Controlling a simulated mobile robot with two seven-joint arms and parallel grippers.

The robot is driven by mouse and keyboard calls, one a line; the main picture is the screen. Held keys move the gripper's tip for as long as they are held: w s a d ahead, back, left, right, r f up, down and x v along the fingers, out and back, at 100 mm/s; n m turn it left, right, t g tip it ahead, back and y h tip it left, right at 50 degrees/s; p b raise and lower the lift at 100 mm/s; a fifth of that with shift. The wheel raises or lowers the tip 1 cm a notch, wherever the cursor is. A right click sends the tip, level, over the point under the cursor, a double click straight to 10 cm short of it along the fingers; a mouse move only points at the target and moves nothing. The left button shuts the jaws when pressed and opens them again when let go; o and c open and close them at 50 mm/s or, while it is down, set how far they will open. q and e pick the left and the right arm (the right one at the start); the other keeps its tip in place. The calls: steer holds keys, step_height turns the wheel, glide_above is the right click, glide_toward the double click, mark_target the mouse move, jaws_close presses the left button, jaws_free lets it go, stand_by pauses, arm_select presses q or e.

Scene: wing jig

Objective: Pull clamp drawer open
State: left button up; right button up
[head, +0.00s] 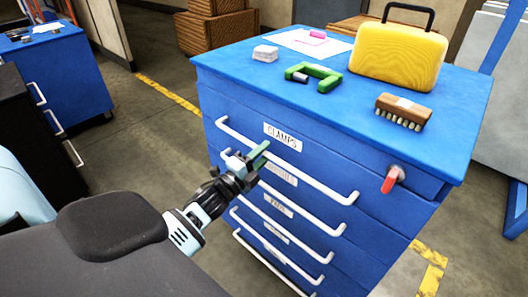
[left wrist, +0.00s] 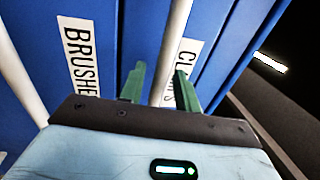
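The blue cabinet's top drawer (head: 325,165) has a "CLAMPS" label (head: 283,136) and a long white bar handle (head: 320,182). The drawer front looks flush with the cabinet. My left gripper (head: 262,156) is at this handle, left of its middle. In the left wrist view, the green fingers of my left gripper (left wrist: 160,85) stand apart, one on each side of the white handle bar (left wrist: 174,45). Small gaps show beside the bar, so the fingers look open around it. The "CLAMPS" label (left wrist: 187,60) is partly hidden by a finger. My right gripper is not in view.
Lower drawers have similar white handles (head: 290,240) close below. A red key or latch (head: 391,179) sticks out at the cabinet's right. On the top lie a yellow case (head: 398,55), a brush (head: 403,108), a green clamp (head: 318,75) and a white block (head: 265,53).

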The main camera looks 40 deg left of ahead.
arm_select(q)
steer(key=shift+w, duration=0.4)
steer(key=shift+c, duration=0.3)
jaws_close()
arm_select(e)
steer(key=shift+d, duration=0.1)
arm_select(q)
steer(key=shift+s, duration=0.1)
